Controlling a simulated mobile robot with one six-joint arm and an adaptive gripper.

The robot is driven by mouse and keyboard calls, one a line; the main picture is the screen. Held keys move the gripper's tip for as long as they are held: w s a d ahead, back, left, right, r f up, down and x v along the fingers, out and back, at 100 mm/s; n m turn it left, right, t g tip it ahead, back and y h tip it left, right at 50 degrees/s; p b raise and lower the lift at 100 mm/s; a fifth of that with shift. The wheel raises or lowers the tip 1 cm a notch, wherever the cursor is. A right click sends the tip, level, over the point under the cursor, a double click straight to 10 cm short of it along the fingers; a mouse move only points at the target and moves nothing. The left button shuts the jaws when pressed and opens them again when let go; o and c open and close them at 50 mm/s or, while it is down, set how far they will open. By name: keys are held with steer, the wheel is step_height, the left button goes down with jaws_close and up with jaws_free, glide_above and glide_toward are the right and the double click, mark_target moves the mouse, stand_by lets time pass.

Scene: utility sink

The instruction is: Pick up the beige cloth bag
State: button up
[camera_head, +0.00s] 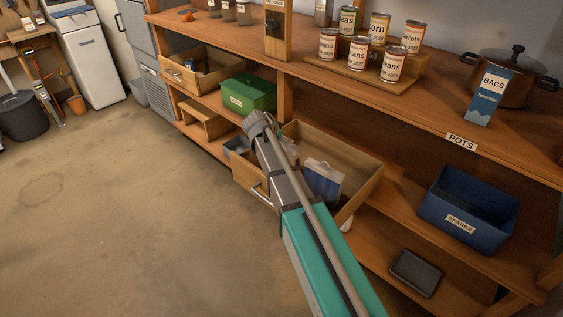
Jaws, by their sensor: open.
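No beige cloth bag can be made out for certain. A small pale patch (347,223) shows under the right front corner of the open drawer (365,186), partly hidden by the drawer and my arm; I cannot tell what it is. My arm reaches up from the bottom edge across the drawer. My gripper (260,123) is at its far end, above the drawer's left back part. It is open, and I see nothing held in it. Its fingertips are too small to make out. A white and blue package (325,181) stands in the drawer, right of my arm.
A green bin (249,94) and another open drawer (203,75) are behind on the left. A blue SPARES bin (468,212) and a dark tray (416,273) are on the right. Cans (393,64), a pot (513,83) and a BAGS box (489,97) stand on the worktop. The floor at left is clear.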

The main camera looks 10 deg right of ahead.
stand_by(0.4)
jaws_close()
